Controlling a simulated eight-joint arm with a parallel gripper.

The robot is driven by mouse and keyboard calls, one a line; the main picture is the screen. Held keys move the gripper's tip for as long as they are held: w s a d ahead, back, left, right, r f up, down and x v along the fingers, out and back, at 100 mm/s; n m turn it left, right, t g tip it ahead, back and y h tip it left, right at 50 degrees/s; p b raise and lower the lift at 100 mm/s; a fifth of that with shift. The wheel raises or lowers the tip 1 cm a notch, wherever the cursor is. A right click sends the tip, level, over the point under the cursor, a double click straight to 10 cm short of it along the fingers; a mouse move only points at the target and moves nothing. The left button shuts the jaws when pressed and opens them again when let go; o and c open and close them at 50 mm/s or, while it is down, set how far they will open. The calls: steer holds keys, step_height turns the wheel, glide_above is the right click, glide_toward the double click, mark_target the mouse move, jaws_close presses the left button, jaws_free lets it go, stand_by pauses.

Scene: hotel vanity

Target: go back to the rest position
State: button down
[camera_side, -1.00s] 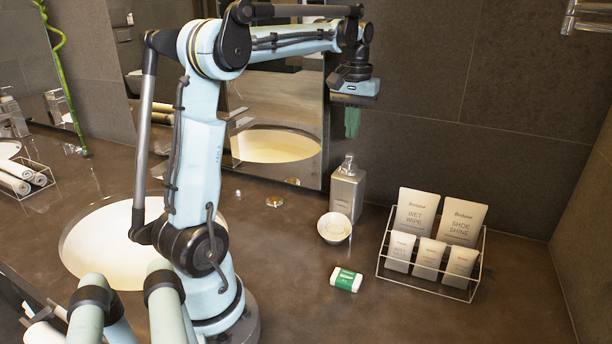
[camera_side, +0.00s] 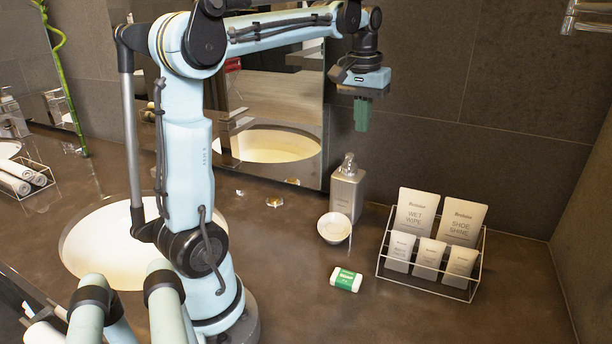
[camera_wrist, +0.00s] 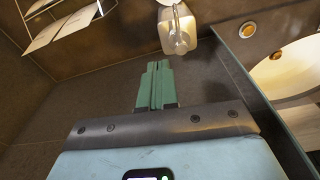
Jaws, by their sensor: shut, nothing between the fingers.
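My gripper (camera_side: 362,116) hangs in the air, fingers pointing down, in front of the dark tiled wall and above the soap dispenser. Its green fingers are together with nothing between them. The fingers also show in the wrist view (camera_wrist: 157,84), side by side and empty. My arm reaches out to the right from its column.
On the counter (camera_side: 300,290) stand a metal soap dispenser (camera_side: 346,192), a small white bowl (camera_side: 334,228), a green-and-white soap bar (camera_side: 346,279) and a wire rack (camera_side: 427,287) of packets. A sink (camera_side: 95,245) lies left, a mirror (camera_side: 275,95) behind.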

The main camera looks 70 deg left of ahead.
steer(key=s+d+f+m+t, duration=0.3)
steer(key=s+d+f, duration=0.1)
steer(key=d, duration=0.5)
steer(key=s+d+f+m+t, duration=0.3)
steer(key=d+f, duration=0.3)
steer(key=d, duration=0.3)
steer(key=shift+s+d+f+m, duration=0.3)
steer(key=shift+s+f+m, duration=0.1)
steer(key=shift+m, duration=0.4)
